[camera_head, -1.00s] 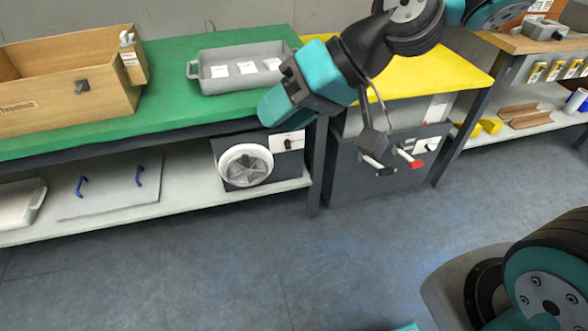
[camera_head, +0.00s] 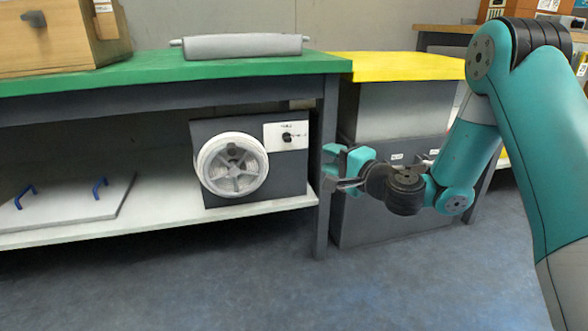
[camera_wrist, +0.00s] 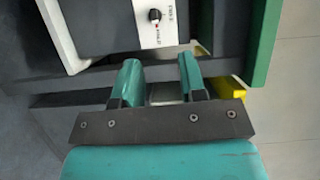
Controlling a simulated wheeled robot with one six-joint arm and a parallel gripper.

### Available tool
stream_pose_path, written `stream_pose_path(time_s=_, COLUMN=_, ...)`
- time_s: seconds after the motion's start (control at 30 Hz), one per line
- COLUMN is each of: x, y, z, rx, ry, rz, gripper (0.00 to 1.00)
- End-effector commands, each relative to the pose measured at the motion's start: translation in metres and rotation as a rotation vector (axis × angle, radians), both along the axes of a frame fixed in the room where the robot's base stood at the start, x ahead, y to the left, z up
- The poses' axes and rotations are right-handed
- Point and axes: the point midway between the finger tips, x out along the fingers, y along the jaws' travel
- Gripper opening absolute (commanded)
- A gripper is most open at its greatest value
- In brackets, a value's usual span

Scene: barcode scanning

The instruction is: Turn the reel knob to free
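The reel knob (camera_head: 287,137) is a small black knob on a white label plate (camera_head: 299,128), on the front of a dark box (camera_head: 283,180) on the lower shelf. Left of it is the white spoked reel (camera_head: 233,165). My gripper (camera_head: 333,167) is to the right of the knob and a little lower, by the bench leg, apart from the knob. In the wrist view the knob (camera_wrist: 154,14) is at the top, beyond the two teal fingers (camera_wrist: 161,66). The fingers stand apart with nothing between them. The plate's lettering is too small to read surely.
The green bench top (camera_head: 150,74) is above the shelf (camera_head: 280,204), and a dark bench leg (camera_head: 322,220) stands beside my gripper. A grey cabinet (camera_head: 400,110) with a yellow top is to the right. A panel with blue handles (camera_head: 75,205) lies left on the shelf.

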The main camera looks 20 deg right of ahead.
Motion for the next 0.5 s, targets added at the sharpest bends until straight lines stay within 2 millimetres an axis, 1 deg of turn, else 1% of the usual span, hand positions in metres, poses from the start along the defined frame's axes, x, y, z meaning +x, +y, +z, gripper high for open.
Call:
stream_pose_path(time_s=0.03, x=0.002, y=-0.006, z=-0.014, rx=0.016, ry=0.003, rz=-0.021, gripper=0.38)
stream_pose_path(time_s=0.1, x=0.004, y=-0.01, z=-0.017, rx=0.028, ry=0.004, rz=-0.039, gripper=0.38)
stream_pose_path(time_s=0.27, x=0.012, y=-0.009, z=-0.012, rx=0.034, ry=0.006, rz=-0.047, gripper=0.38)
stream_pose_path(time_s=0.5, x=0.035, y=0.001, z=-0.008, rx=0.032, ry=0.008, rz=-0.044, gripper=0.38)
